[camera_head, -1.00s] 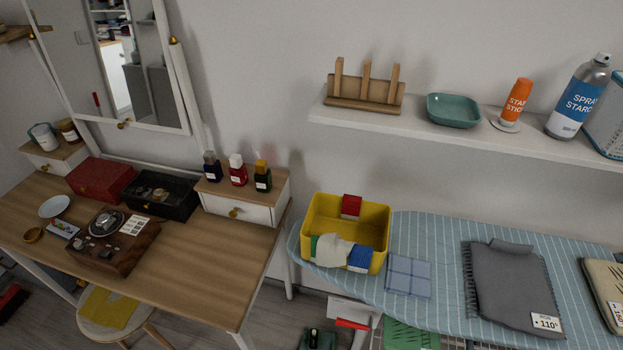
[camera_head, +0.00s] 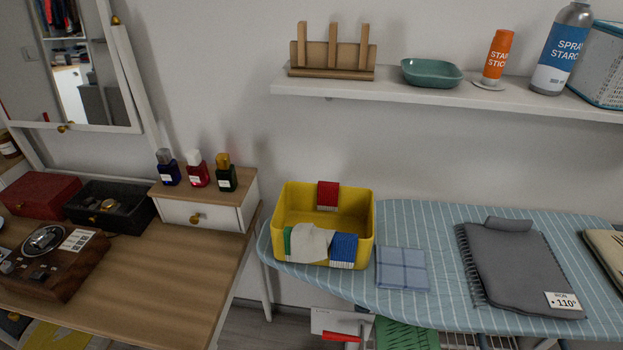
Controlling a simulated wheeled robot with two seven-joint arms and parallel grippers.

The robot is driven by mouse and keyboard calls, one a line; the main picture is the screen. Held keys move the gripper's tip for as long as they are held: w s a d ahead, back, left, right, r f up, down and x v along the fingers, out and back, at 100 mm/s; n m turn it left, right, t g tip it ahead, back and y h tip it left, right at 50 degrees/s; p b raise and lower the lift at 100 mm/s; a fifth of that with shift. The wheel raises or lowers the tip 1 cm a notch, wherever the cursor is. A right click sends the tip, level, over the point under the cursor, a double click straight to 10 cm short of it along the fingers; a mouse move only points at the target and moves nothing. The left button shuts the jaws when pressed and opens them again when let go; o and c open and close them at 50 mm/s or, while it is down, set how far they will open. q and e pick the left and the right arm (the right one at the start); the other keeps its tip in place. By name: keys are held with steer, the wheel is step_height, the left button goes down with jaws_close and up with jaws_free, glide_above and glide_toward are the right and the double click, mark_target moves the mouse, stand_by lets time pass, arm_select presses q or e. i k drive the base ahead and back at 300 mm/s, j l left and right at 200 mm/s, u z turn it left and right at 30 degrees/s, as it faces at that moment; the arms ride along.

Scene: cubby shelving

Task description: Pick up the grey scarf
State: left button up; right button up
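The grey scarf (camera_head: 518,265) lies folded flat on the right part of the blue striped ironing board (camera_head: 345,287). It has a fringe along its left side, a rolled part at its far edge and a white tag reading 110° at its near right corner. Nothing covers it. Neither of my grippers is in view.
A yellow bin (camera_head: 278,232) with cloths stands on the board's left end, with a folded blue checked cloth (camera_head: 402,269) between it and the scarf. A beige folded item (camera_head: 610,258) lies right of the scarf. A wall shelf (camera_head: 420,97) hangs above. A wooden desk (camera_head: 150,275) stands left.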

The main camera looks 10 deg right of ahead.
mark_target(516, 271)
steer(key=k+l+z, duration=0.1)
steer(key=z, duration=1.45)
